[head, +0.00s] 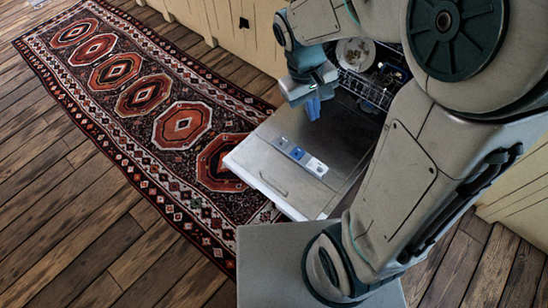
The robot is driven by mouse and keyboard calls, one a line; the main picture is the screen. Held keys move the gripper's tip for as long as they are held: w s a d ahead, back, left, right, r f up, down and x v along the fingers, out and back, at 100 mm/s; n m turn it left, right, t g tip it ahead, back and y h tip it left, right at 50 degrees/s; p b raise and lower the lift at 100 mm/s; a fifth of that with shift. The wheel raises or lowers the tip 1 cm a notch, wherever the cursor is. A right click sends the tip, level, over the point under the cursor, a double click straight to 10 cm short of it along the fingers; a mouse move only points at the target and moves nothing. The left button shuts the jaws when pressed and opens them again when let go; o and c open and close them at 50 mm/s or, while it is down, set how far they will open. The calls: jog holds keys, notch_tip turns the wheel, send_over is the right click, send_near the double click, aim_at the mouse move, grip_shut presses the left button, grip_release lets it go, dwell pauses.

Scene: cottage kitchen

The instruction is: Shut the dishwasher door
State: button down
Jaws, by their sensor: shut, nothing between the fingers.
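The dishwasher door (268,168) is open and lies lowered out over the floor and the rug's edge, its inner face up. A dispenser panel with blue and white parts (301,157) is set in that face. The dishwasher's inside shows behind my arm, with a rack (366,90) and a plate (355,54) in it. My gripper (313,109) is shut and empty, pointing down above the inner face of the door, near the cavity side. I cannot tell whether it touches the door. My arm hides the right part of the door and much of the cavity.
A patterned red rug (143,94) runs along the pale cabinets (243,38) to the left of the door. Bare wooden floor (65,215) is clear at the lower left. More pale cabinet front (515,196) stands at the right.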

jog(key=w+a+f+n+h+b, duration=0.3)
jog(key=f+b, duration=0.1)
jog(key=f, duration=0.7)
jog(key=w+a+f+n+h+b, duration=0.25)
jog(key=f+b, duration=0.25)
jog(key=f, duration=0.7)
jog(key=w+a+f+n+h+b, duration=0.2)
jog(key=a+f+n+h+b, duration=0.15)
jog(key=f, duration=0.75)
jog(key=n+t+h+b, duration=0.2)
jog(key=n+t+b, duration=1.2)
jog(key=b, duration=0.1)
send_near(276, 195)
notch_tip(276, 195, up, 3)
jog(key=x, duration=0.3)
jog(key=b+x, duration=0.1)
jog(key=x, duration=0.2)
jog(key=b+x, duration=0.1)
jog(key=x, duration=0.1)
jog(key=shift+w+d+f, duration=0.2)
jog(key=shift+w+f, duration=0.1)
jog(key=shift+w, duration=0.1)
jog(key=shift+w+d+r, duration=0.1)
jog(key=shift+w+d, duration=0.3)
jog(key=shift+r, duration=0.1)
